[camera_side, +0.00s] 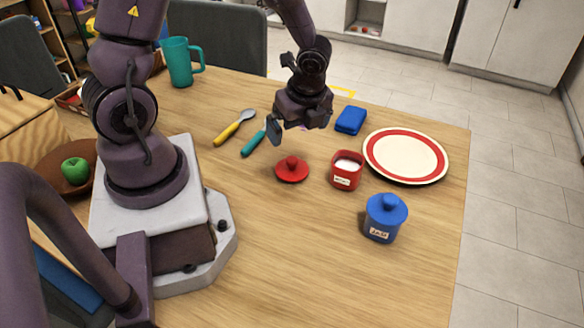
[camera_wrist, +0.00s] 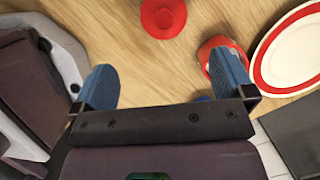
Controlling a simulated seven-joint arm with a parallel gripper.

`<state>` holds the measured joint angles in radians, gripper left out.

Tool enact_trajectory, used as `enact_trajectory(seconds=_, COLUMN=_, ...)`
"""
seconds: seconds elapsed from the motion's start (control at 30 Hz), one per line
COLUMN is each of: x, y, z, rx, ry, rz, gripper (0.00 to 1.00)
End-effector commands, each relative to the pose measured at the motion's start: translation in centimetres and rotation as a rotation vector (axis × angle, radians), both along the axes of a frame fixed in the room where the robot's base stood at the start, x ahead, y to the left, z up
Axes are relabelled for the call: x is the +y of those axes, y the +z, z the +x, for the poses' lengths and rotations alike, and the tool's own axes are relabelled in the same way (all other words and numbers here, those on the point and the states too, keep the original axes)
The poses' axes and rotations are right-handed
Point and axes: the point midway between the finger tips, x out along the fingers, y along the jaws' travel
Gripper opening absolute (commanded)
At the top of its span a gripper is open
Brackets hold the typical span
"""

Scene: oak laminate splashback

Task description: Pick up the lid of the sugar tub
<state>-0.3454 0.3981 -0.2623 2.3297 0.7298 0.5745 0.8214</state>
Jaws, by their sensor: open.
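A round red lid (camera_side: 291,170) with a knob lies on the wooden table. It also shows at the top edge of the wrist view (camera_wrist: 163,16). Beside it stands an open red tub (camera_side: 346,176) with white contents and a small label that I cannot read clearly. In the wrist view the red tub (camera_wrist: 212,46) is partly hidden by a blue fingertip. My gripper (camera_side: 299,127) is open and empty, above the table and behind the lid as seen from the side. Its two blue fingers are spread wide in the wrist view (camera_wrist: 163,84).
A blue lidded tub (camera_side: 384,221) stands nearer the front, right of the red tub. A red-rimmed plate (camera_side: 405,156) lies at right. A blue box (camera_side: 350,120), a yellow-handled utensil (camera_side: 232,128) and a teal-handled one (camera_side: 252,143) lie nearby. The table front is clear.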

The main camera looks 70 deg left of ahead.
Motion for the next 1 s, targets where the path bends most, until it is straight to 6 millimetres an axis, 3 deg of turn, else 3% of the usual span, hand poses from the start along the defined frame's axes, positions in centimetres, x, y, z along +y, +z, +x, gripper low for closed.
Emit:
enact_trajectory(seconds=0.4, x=1.6, y=-6.4, z=-0.4, rx=0.009, ry=-0.009, rz=-0.002, gripper=1.0)
enact_trajectory(seconds=0.67, x=2.0, y=-8.0, z=-0.4, rx=0.006, ry=-0.009, rz=-0.001, gripper=1.0)
enact_trajectory(seconds=1.0, x=3.0, y=-12.1, z=-0.2, rx=0.006, ry=-0.008, rz=0.0, gripper=1.0)
